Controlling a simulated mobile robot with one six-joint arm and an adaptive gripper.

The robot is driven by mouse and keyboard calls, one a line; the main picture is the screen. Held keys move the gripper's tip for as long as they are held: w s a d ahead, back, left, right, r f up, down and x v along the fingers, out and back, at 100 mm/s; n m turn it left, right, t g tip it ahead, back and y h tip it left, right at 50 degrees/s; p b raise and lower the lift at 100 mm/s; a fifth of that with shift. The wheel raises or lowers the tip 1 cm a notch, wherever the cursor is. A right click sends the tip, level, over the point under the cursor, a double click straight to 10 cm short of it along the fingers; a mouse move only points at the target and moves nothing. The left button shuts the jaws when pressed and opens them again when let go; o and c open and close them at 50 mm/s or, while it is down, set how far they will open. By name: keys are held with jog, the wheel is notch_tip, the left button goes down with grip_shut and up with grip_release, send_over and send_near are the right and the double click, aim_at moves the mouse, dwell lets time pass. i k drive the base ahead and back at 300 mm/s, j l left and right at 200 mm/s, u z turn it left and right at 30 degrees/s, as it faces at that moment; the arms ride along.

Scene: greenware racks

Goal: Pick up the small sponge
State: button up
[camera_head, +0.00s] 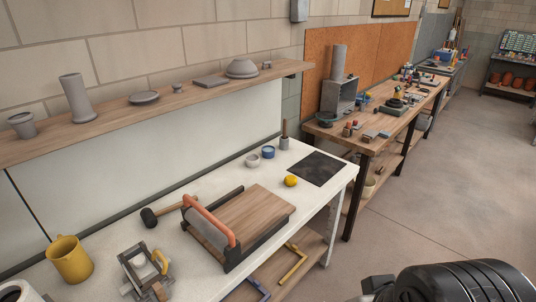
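A small rounded yellow thing (290,181), which looks like the small sponge, lies on the white table (330,219). It is just left of a dark square mat (316,168) and behind the right end of a wooden board with a roller. Nothing covers it. Only a black part of my own body shows at the bottom right. My gripper's fingers do not show, and nothing is seen touching the sponge.
The slab roller (254,213) with its orange handle fills the table's middle. A mallet (168,210), yellow mug (69,260), small white bowl (252,161) and blue cup (268,152) stand around. A wooden shelf (160,106) with grey pots overhangs the back. Open floor (440,190) lies right.

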aim_at(290, 180)
jog(key=i+l+u, duration=0.1)
jog(key=i+l, duration=0.15)
jog(key=i, duration=0.3)
jog(key=i+l+u, duration=0.1)
jog(key=i+l, duration=0.2)
jog(key=i, duration=0.2)
jog(key=i+l, duration=0.35)
jog(key=i, duration=0.2)
jog(key=i+l+u, duration=0.15)
jog(key=i+l, duration=0.15)
jog(key=i, duration=0.2)
